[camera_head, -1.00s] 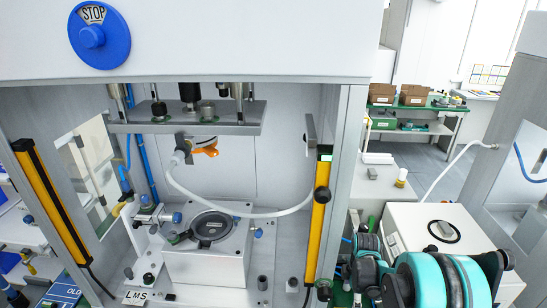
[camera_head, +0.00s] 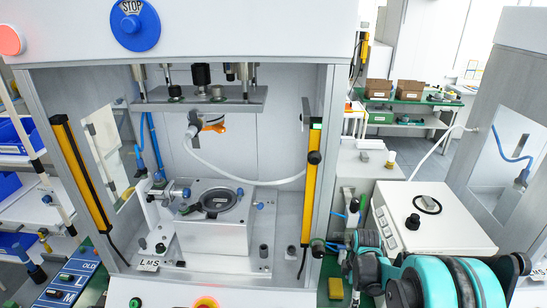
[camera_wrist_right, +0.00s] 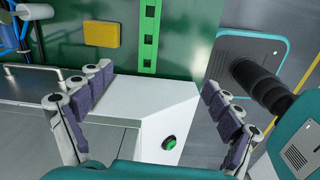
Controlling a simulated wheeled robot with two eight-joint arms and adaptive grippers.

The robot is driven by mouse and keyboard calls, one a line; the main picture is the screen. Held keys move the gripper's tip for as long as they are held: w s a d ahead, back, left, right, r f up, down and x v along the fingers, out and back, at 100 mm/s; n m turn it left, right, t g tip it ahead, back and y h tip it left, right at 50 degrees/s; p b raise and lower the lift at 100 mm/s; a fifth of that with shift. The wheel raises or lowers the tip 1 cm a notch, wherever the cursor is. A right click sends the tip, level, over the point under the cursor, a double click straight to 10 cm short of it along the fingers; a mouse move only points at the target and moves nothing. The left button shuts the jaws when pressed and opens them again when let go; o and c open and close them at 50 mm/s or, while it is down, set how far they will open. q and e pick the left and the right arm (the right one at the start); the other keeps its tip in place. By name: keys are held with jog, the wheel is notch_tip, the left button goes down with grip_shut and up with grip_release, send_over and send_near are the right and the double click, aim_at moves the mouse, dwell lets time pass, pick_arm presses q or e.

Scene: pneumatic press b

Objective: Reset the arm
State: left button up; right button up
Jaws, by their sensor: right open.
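My right arm (camera_head: 420,280), teal and dark, is folded at the lower right of the head view, in front of the white box. Its gripper is hard to make out there. In the right wrist view my right gripper (camera_wrist_right: 158,103) is open and empty, with its grey-padded fingers spread wide. Between and beyond the fingers is a white housing corner (camera_wrist_right: 150,98) with a green button (camera_wrist_right: 169,143). My left gripper is not in view.
The press frame (camera_head: 230,38) fills the middle, with a blue stop button (camera_head: 136,25) and a fixture (camera_head: 215,202) inside. A white box (camera_head: 430,217) stands close behind my right arm. A yellow block (camera_wrist_right: 102,33) lies on a green surface.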

jog(key=s+a+r+m+t+b, duration=0.4)
jog(key=s+r+m+b, duration=0.1)
jog(key=s+r+m, duration=0.35)
jog(key=s+a+m+t+b, duration=0.2)
jog(key=s+a+m+b, duration=0.1)
jog(key=s+m, duration=0.4)
jog(key=shift+s+f+t+b, duration=0.3)
jog(key=shift+s+b, duration=0.4)
jog(key=shift+s, duration=0.85)
jog(key=shift+m, duration=0.25)
